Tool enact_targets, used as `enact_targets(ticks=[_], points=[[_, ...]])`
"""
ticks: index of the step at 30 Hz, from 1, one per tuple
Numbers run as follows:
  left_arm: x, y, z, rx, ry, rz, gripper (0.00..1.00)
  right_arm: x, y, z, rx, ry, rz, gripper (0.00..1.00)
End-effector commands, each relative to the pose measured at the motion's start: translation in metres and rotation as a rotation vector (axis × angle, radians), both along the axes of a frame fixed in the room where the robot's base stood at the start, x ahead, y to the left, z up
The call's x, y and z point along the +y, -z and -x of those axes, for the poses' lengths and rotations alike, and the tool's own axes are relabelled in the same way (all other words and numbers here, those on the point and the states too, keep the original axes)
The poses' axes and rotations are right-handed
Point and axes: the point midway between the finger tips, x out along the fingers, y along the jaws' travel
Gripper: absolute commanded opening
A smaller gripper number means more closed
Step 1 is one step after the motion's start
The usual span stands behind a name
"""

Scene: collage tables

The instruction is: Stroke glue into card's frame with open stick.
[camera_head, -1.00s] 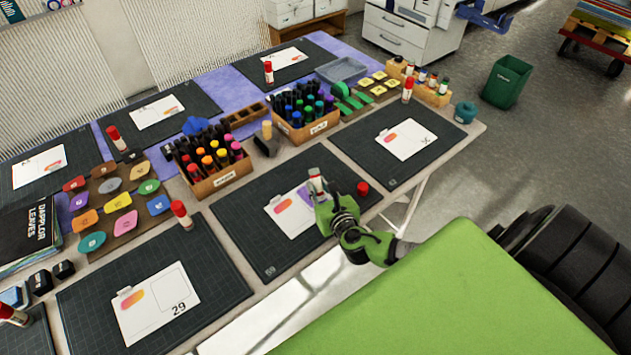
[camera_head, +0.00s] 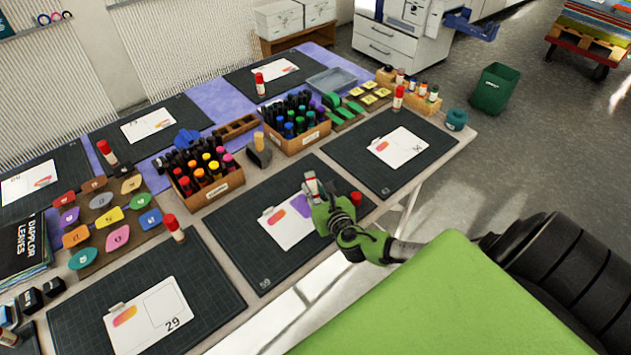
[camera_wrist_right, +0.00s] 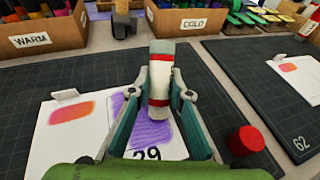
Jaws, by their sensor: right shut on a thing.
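My right gripper (camera_head: 314,194) is shut on the open glue stick (camera_head: 310,181), a white tube with red bands. In the right wrist view the glue stick (camera_wrist_right: 161,62) stands nearly upright between the fingers (camera_wrist_right: 165,98). It is over the far right part of a white card (camera_head: 274,231), at the card's frame, which has a purple patch (camera_wrist_right: 150,133). The card also has an orange-pink patch (camera_wrist_right: 71,110) and a number partly hidden by my gripper. Whether the stick touches the card is hidden. My left gripper is not in view.
A red cap (camera_wrist_right: 246,140) stands on the dark mat (camera_head: 262,270), right of the card. Behind are the warm (camera_head: 215,188) and cold (camera_head: 300,140) marker boxes.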

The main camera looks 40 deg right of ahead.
Motion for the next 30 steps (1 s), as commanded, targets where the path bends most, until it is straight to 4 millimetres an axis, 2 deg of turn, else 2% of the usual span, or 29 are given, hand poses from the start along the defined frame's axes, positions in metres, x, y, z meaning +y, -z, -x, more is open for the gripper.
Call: enact_targets(ticks=[30], points=[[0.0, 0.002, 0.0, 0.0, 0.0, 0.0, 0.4, 0.006, 0.001, -0.035, 0.002, -0.003, 0.0, 0.0]])
